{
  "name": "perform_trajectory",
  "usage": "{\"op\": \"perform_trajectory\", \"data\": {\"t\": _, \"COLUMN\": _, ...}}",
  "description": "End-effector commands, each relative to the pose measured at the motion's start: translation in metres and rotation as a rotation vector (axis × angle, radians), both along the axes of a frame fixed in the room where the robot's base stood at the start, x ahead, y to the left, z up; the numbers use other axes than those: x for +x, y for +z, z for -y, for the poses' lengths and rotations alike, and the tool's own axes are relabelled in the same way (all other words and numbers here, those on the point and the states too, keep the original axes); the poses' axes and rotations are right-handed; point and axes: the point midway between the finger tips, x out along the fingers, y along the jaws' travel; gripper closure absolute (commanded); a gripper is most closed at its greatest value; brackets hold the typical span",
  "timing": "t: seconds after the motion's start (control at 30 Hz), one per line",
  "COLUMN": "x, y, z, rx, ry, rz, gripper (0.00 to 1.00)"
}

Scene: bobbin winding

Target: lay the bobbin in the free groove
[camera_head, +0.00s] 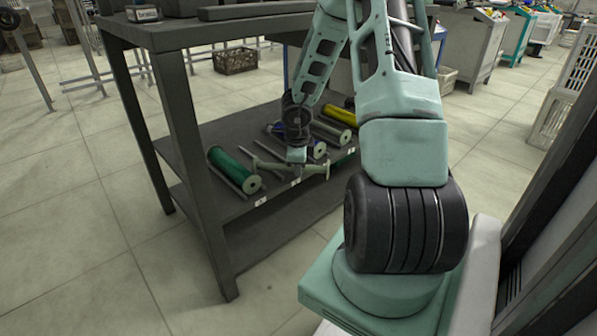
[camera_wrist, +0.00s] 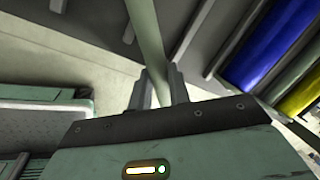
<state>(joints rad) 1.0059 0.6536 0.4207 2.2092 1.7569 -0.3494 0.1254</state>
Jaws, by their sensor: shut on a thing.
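My gripper (camera_head: 297,165) is shut on a slim pale green bobbin (camera_head: 318,169), held crosswise at the front edge of the lower shelf (camera_head: 228,127). In the wrist view the pale green bobbin (camera_wrist: 148,38) runs between the two fingers (camera_wrist: 161,88). A free groove between rails (camera_wrist: 205,42) shows beside the blue bobbin (camera_wrist: 268,45). In the head view, the free space lies between the green bobbin (camera_head: 232,168) and the blue bobbin (camera_head: 314,146), partly hidden by my arm. I cannot tell whether the held bobbin touches the shelf.
A yellow bobbin (camera_head: 340,115) lies at the right of the shelf. The table top (camera_head: 170,36) and its front leg (camera_head: 210,230) frame the shelf opening. A brown crate (camera_head: 236,61) stands on the floor behind.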

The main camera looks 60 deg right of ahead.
Motion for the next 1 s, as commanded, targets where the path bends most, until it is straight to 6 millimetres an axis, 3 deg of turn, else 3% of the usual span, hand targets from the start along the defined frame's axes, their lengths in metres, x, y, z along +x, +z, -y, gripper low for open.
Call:
{"op": "perform_trajectory", "data": {"t": 0.3, "x": 0.0, "y": -0.002, "z": 0.0, "rx": 0.0, "ry": 0.0, "rz": 0.0, "gripper": 1.0}}
{"op": "perform_trajectory", "data": {"t": 0.33, "x": 0.0, "y": -0.001, "z": 0.0, "rx": 0.0, "ry": 0.0, "rz": 0.0, "gripper": 0.76}}
{"op": "perform_trajectory", "data": {"t": 0.4, "x": 0.0, "y": -0.001, "z": 0.0, "rx": 0.0, "ry": 0.0, "rz": 0.0, "gripper": 0.6}}
{"op": "perform_trajectory", "data": {"t": 0.73, "x": 0.0, "y": 0.003, "z": 0.0, "rx": -0.001, "ry": -0.001, "rz": 0.001, "gripper": 0.6}}
{"op": "perform_trajectory", "data": {"t": 1.0, "x": -0.004, "y": 0.044, "z": -0.008, "rx": -0.002, "ry": 0.001, "rz": 0.001, "gripper": 0.6}}
